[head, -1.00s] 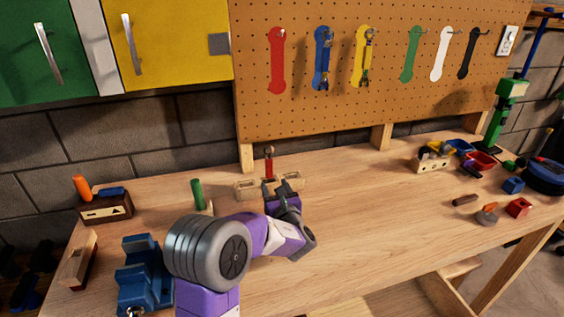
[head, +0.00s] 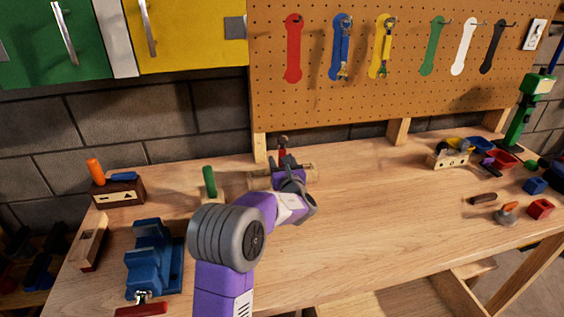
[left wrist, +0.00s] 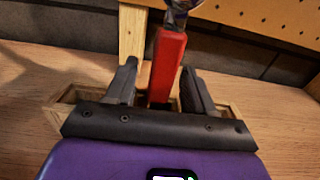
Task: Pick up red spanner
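The red spanner (head: 283,153) stands upright at the back of the bench, in or behind a low wooden holder (head: 309,175). Its metal head is up. In the left wrist view its red handle (left wrist: 167,66) rises between the fingers of my left gripper (left wrist: 160,88), with the metal jaw cut off at the top edge. My left gripper (head: 288,166) is open, one finger on each side of the handle. The right finger looks closer to it than the left; I cannot tell whether it touches. The handle's lower end is hidden by the gripper. My right gripper is not in view.
A pegboard (head: 400,100) with coloured tool outlines rises behind. A green-handled tool (head: 209,181) stands left of the holder. A blue vise (head: 153,262) is at front left. A wooden block (head: 450,159) and small parts lie right. The bench middle is clear.

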